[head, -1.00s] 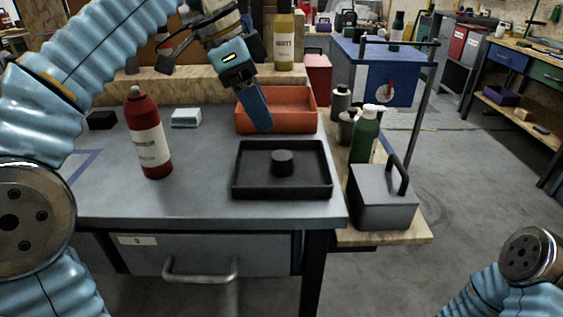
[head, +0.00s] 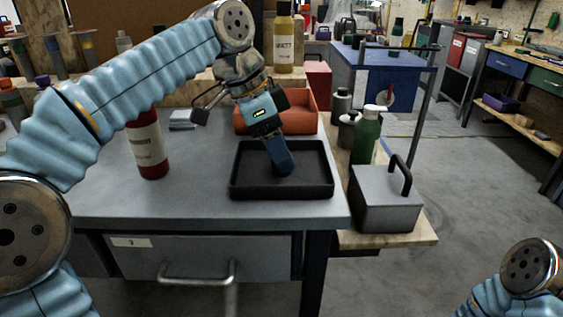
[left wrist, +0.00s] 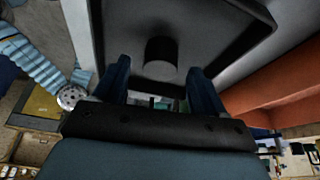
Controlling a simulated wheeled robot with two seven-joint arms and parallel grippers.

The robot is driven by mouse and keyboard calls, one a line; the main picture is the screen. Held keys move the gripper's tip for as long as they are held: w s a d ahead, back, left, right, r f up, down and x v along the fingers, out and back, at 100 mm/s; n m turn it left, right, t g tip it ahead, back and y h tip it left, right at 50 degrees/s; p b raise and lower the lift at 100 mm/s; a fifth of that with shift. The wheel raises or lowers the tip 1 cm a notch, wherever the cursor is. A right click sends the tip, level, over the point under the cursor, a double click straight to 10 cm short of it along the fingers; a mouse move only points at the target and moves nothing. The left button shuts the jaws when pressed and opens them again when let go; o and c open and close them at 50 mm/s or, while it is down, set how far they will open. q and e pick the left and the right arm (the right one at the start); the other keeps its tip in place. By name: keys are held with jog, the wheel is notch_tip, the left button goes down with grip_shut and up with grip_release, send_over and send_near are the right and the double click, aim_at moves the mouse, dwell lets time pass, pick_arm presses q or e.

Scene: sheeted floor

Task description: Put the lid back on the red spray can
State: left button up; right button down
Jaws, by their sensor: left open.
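The red spray can (head: 148,150) stands upright on the grey workbench, its top hidden behind my left arm in the head view. The black lid (left wrist: 161,58), a short cylinder, sits in the black tray (head: 240,188); in the head view my gripper hides it. My left gripper (head: 283,170) is open and points down over the tray. In the left wrist view the lid shows ahead of the gap between the two fingers (left wrist: 154,78), with nothing held. My right gripper is out of view; only part of my right arm shows at the lower right.
An orange bin (head: 303,112) stands just behind the tray. A green pump bottle (head: 366,138) and a grey box with a handle (head: 386,207) stand to the right. Bare bench top lies between can and tray.

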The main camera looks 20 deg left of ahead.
pick_arm(q)
jog(key=shift+x, duration=1.05)
jog(key=c, duration=1.1)
